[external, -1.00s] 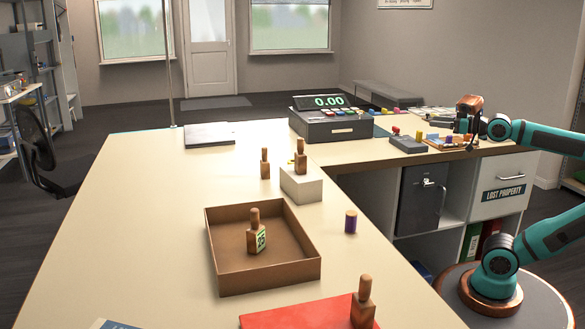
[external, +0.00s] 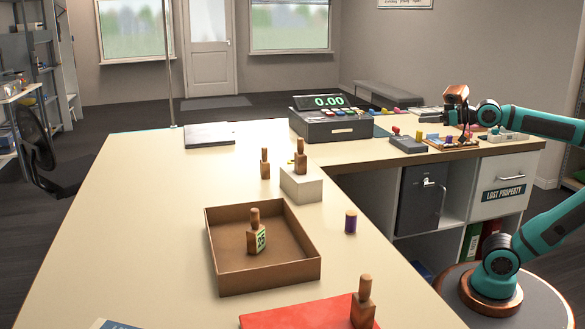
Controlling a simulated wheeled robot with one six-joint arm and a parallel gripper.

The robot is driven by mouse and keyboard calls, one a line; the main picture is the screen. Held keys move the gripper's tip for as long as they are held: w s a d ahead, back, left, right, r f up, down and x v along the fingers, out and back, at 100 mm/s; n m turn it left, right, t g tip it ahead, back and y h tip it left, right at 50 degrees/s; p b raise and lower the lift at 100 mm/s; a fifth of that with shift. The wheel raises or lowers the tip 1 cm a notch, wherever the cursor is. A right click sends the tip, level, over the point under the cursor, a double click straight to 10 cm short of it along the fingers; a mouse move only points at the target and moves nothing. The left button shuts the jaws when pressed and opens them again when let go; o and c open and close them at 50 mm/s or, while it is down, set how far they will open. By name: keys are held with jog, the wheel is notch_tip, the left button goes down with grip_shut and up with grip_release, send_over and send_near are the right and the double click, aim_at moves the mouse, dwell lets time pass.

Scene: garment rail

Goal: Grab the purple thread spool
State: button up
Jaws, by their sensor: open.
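The purple thread spool (external: 351,223) stands upright on the counter, right of the brown tray and near the counter's inner edge. It has a tan top. My gripper (external: 440,118) is at the back right, above the far arm of the counter, well away from the spool. It is open and points left. The fingers are small in this view, and I cannot make out anything between them.
A brown tray (external: 222,283) holds a wooden tagged piece (external: 256,233). A white block (external: 302,184) with a wooden piece on top stands behind the spool. A cash register (external: 332,125) and a grey device (external: 408,144) are near my gripper. The counter around the spool is clear.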

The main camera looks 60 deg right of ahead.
jog(key=w+a+r+n+g+y, duration=0.2)
jog(key=w+a+g, duration=0.3)
jog(key=w+a, duration=0.4)
jog(key=n+g+h, duration=0.3)
jog(key=n+g, duration=0.2)
jog(key=g, duration=0.6)
send_over(352, 213)
notch_tip(352, 213, down, 3)
jog(key=f, duration=1.1)
jog(key=shift+s+d, duration=0.1)
jog(key=shift+s, duration=0.1)
jog(key=shift+w+f, duration=0.15)
jog(key=shift+f, duration=1.4)
jog(key=shift+w+f, duration=0.1)
jog(key=shift+f, duration=1.4)
jog(key=shift+c, duration=0.2)
jog(key=c, duration=1)
